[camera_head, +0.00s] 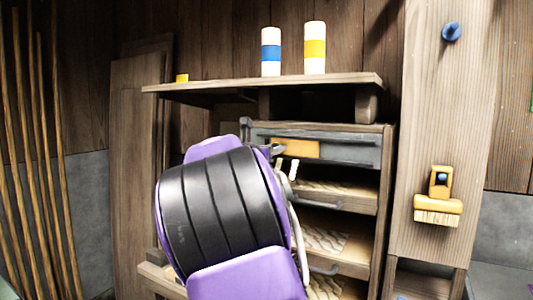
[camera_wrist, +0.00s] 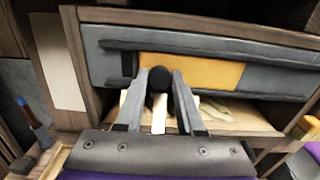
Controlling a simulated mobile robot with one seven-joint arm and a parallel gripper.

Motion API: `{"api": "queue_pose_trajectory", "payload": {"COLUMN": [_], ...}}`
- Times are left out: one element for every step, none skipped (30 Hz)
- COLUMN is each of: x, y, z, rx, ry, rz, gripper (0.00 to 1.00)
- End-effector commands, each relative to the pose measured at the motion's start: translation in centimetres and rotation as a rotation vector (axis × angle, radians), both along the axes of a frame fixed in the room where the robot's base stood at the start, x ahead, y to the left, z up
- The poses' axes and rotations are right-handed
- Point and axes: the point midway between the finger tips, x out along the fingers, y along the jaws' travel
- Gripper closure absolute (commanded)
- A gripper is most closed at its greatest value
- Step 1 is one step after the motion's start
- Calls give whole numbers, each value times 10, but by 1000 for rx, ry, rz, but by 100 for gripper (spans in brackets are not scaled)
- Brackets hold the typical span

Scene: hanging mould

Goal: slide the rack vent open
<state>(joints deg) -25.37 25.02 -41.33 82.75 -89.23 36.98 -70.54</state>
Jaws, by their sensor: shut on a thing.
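The rack vent is a grey sliding panel set across the top of the wooden rack, in the head view (camera_head: 350,152) and in the wrist view (camera_wrist: 275,80). An orange section (camera_wrist: 205,74) shows in it; the same orange section shows in the head view (camera_head: 300,148). A dark round knob (camera_wrist: 158,80) stands out in front of the vent's left part. My gripper (camera_wrist: 161,88) is shut on this knob, with one finger on each side. In the head view my arm hides the rack's left part and most of the gripper.
Below the vent are open shelves with pale wavy pieces (camera_head: 322,237). A shelf above (camera_head: 215,87) carries a blue-banded canister (camera_head: 271,52) and a yellow-banded canister (camera_head: 315,48). A yellow brush (camera_head: 438,205) hangs on the post at right. Poles lean at far left.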

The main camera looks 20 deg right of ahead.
Motion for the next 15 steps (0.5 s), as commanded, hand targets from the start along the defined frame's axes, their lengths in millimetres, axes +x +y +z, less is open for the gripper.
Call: {"api": "queue_pose_trajectory", "payload": {"x": [-10,-15,-23,-29,-34,-42,-47,-52,-58,-63,-67,-71,-74,-77,-80], "y": [-8,-12,-18,-23,-27,-33,-37,-41,-46,-49,-53,-56,-58,-60,-62], "z": [-6,-7,-7,-7,-7,-7,-6,-6,-5,-5,-5,-4,-4,-4,-3], "rx": [4,4,4,4,5,6,4,4,4,3,3,3,3,3,3], "ry": [-3,-2,-4,-4,-3,-4,-4,-4,-4,-3,-3,-2,-3,-3,-1], "rz": [-4,-5,-5,-4,-4,-4,-4,-4,-4,-4,-5,-4,-4,-3,-3], "gripper": [100,100,100,100,100,100,100,100,100,100,100,100,100,100,100]}}
